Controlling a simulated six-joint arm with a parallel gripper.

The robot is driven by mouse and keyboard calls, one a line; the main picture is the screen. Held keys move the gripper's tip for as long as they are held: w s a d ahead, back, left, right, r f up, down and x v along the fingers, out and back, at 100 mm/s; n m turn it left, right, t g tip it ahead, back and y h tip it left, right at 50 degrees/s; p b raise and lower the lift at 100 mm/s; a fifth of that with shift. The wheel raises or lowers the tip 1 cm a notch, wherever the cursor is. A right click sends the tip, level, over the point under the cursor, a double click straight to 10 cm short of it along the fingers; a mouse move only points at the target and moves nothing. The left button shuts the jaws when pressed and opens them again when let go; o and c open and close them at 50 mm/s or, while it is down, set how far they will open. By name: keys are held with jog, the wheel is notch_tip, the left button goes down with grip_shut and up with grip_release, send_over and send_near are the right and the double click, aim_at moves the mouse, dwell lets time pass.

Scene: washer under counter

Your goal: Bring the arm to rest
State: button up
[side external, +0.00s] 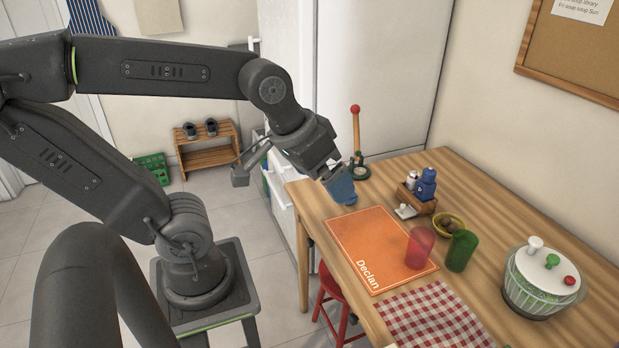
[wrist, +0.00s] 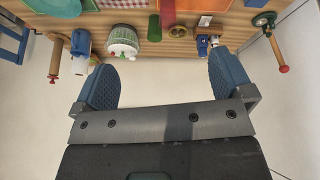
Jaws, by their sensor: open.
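My gripper (side external: 342,190) hangs in the air by the table's far left edge, short of the orange placemat in the side view. In the wrist view its two blue pads (wrist: 163,72) stand wide apart with nothing between them. My arm reaches out from its stand at the left, bent downward at the wrist. The wooden table (side external: 465,190) also shows along the top of the wrist view. Whether the fingertips touch the tabletop is hard to tell from the side; they look clear of it.
An orange placemat (side external: 365,250) marked "Declan" holds a red cup (side external: 420,247); a green cup (side external: 461,250) stands beside it. A condiment caddy (side external: 417,190), small bowl (side external: 447,224), salad spinner (side external: 542,280) and checked cloth (side external: 430,318) share the table. A red-knobbed stand (side external: 357,145) is behind my gripper.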

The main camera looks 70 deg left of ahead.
jog(key=shift+s+d+f+m, duration=0.1)
jog(key=shift+s+d+m, duration=0.05)
jog(key=shift+s+m, duration=0.45)
jog(key=shift+s+d+m, duration=0.15)
jog(key=shift+s+m, duration=0.35)
jog(key=shift+s, duration=0.05)
jog(key=c, duration=0.4)
